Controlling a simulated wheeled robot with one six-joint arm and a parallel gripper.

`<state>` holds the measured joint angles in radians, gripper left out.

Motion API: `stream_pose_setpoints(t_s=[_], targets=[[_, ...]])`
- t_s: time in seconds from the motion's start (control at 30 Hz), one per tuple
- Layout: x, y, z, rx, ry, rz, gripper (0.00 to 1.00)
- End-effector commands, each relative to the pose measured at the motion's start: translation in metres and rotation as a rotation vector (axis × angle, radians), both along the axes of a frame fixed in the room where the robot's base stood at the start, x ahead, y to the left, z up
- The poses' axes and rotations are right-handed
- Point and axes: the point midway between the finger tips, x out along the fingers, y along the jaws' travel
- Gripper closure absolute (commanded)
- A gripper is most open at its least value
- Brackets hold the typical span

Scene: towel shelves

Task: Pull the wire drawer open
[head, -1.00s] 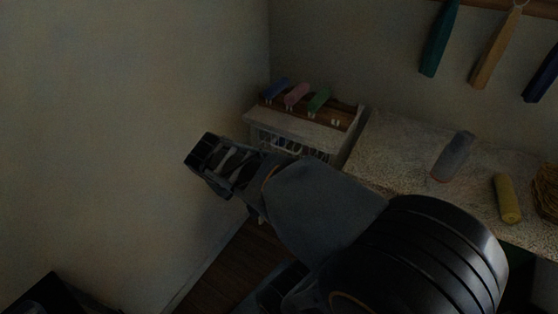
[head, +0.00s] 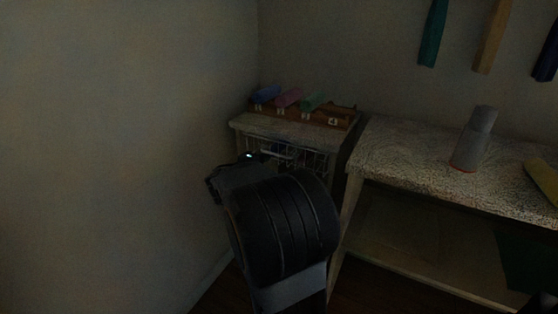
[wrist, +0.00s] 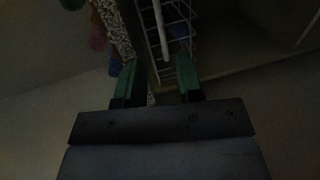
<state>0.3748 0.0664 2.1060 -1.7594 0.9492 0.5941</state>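The white wire drawer (head: 313,160) sits under the top of a small cabinet (head: 290,130) in the corner. Its light handle bar (head: 277,154) shows at the front. In the wrist view the wire drawer (wrist: 182,22) is at the top, and the handle bar (wrist: 160,30) runs down toward the gap between my fingers. My gripper (wrist: 157,78) is open, with its two green-tipped fingers apart and nothing held. In the head view my arm hides most of the gripper and the lower front of the drawer. I cannot tell whether the fingers touch the bar.
Blue, pink and green rolled towels (head: 288,97) lie on a wooden rack on the cabinet. A plain wall (head: 120,150) is close on the left.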

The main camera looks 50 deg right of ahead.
Motion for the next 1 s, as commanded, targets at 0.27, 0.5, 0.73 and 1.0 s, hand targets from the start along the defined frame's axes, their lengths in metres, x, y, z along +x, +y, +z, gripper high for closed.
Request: stream_pose_setpoints(t_s=[0.27, 0.5, 0.73, 1.0], targets=[[0.012, -0.053, -0.014, 0.002, 0.001, -0.004, 0.66], [0.02, -0.085, -0.019, 0.002, 0.0, -0.002, 0.66], [0.024, -0.099, -0.022, 0.002, 0.0, 0.0, 0.66], [0.025, -0.101, -0.022, 0.002, 0.0, 0.001, 0.66]])
